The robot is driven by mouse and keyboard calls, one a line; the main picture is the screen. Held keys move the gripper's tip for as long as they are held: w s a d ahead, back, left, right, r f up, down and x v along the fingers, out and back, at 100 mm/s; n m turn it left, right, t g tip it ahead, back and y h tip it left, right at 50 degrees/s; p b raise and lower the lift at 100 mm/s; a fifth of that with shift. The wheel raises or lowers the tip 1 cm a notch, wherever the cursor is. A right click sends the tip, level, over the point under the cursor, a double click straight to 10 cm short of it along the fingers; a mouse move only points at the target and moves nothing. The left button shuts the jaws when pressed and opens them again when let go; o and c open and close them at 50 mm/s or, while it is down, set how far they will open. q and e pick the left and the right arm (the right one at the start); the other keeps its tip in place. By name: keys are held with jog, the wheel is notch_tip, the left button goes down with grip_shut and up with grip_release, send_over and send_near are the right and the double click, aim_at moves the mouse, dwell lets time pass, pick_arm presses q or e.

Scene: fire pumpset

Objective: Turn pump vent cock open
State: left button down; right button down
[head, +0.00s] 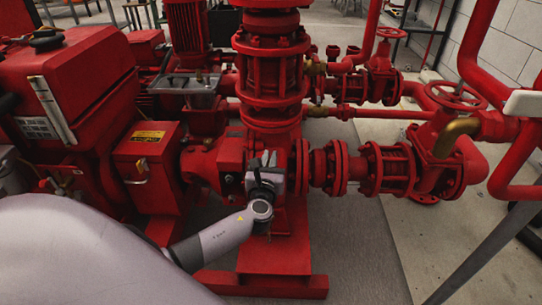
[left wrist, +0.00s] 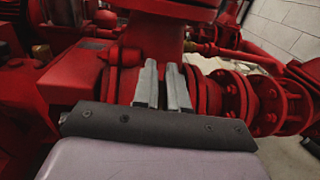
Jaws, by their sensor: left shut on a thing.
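My left gripper (head: 267,162) reaches in from the lower left, up against the red pump casing (head: 230,162) below the tall vertical pipe. In the left wrist view the two grey fingers of the left gripper (left wrist: 163,72) point at the pump body, nearly parallel with a narrow gap between them. They are shut on a small part that they hide, at the place on the casing where the vent cock would be. I cannot make out the cock or its angle. My right gripper does not show.
A red flanged pipe run (head: 385,168) extends right from the pump, with a red handwheel (head: 458,96) above its end. A red box with a yellow label (head: 147,137) stands left of the gripper. A red base plate (head: 265,284) lies below. Grey floor (head: 355,255) is clear at the front right.

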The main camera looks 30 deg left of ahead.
pick_arm(q)
jog(key=shift+n+g+y, duration=0.5)
jog(key=shift+n+y, duration=0.1)
jog(key=shift+y, duration=0.3)
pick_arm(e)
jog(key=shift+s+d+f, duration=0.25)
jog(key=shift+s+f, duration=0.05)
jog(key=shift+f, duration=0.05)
pick_arm(q)
jog(key=c, duration=1.3)
grip_release()
jog(key=shift+o, duration=0.2)
jog(key=shift+s, duration=0.1)
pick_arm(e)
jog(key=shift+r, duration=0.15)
